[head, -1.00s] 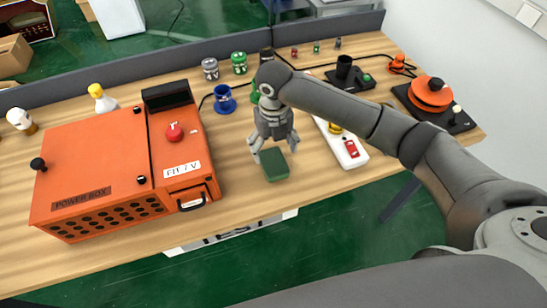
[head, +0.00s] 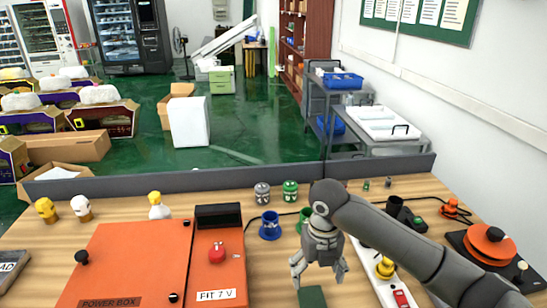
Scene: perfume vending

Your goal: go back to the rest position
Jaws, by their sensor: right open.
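My right gripper (head: 320,278) hangs with its fingers down over the wooden table in the head view. Its fingers are spread and hold nothing. A dark green block (head: 312,297) lies on the table just below the fingertips, partly cut off by the bottom edge of the picture. I cannot tell whether a fingertip touches it. My right arm reaches in from the lower right. My left gripper is not in view.
The orange power box (head: 130,265) stands left of the gripper. A blue cup (head: 270,226) is behind it. A white power strip (head: 372,270) and an orange round device (head: 488,243) lie to the right. A grey low panel (head: 130,185) runs along the table's back.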

